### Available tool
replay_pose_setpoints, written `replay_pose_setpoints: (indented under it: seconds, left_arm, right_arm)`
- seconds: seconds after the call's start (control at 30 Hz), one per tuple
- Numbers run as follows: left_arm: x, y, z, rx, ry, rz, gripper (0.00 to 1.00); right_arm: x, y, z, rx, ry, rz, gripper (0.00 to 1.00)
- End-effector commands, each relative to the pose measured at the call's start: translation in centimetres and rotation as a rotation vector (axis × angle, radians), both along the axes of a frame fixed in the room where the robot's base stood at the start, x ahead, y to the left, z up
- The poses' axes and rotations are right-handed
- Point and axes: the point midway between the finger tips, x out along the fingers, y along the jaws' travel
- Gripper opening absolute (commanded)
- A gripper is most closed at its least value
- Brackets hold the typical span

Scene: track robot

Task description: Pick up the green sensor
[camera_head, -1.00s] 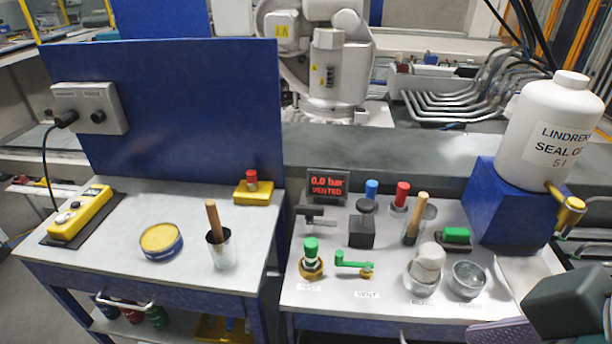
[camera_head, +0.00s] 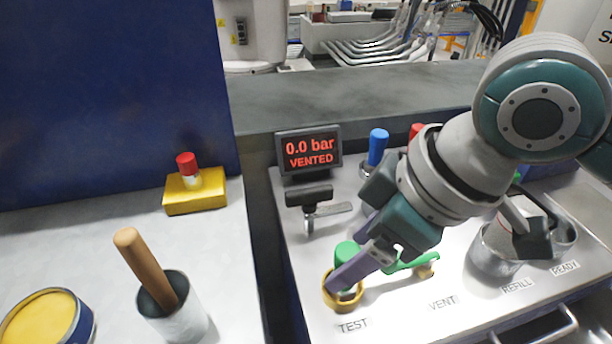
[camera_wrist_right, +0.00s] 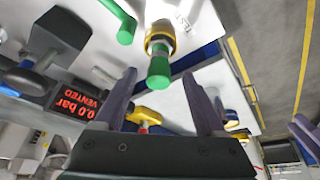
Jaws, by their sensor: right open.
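The green sensor (camera_head: 347,252) stands upright in a brass ring (camera_head: 343,293) behind the TEST label. In the right wrist view the green sensor (camera_wrist_right: 158,72) shows its free end towards me, between and slightly beyond the fingertips. My right gripper (camera_head: 353,256) is open, with its purple fingers around the sensor's place. One finger covers part of the sensor in the head view, and I cannot tell whether either touches it. Purple finger-like parts at the right edge of the right wrist view look like my left gripper (camera_wrist_right: 305,134); its opening is unclear.
A green vent lever (camera_head: 412,263) lies just right of the sensor. A black-handled clamp-like part (camera_head: 310,200) and a display (camera_head: 308,150) reading "0.0 bar VENTED" stand behind. A blue-handled piece (camera_head: 377,148) is further back. A wooden-handled tool in a cup (camera_head: 178,315) stands left.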

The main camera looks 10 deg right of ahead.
Motion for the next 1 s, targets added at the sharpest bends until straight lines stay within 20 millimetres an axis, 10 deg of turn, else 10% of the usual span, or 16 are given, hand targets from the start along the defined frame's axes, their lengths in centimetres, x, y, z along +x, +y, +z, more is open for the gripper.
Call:
replay_pose_setpoints:
  seconds: [0.57, 1.0]
  left_arm:
    - [0.1, 0.3, -0.9, 0.011, -0.004, -0.005, 0.50]
    - [0.2, 0.4, -0.9, 0.013, -0.005, -0.005, 0.50]
  right_arm:
    - [1.4, 1.3, -4.2, -0.002, -0.002, 0.000, 0.72]
    - [1.4, 1.3, -4.2, -0.002, -0.001, -0.001, 0.24]
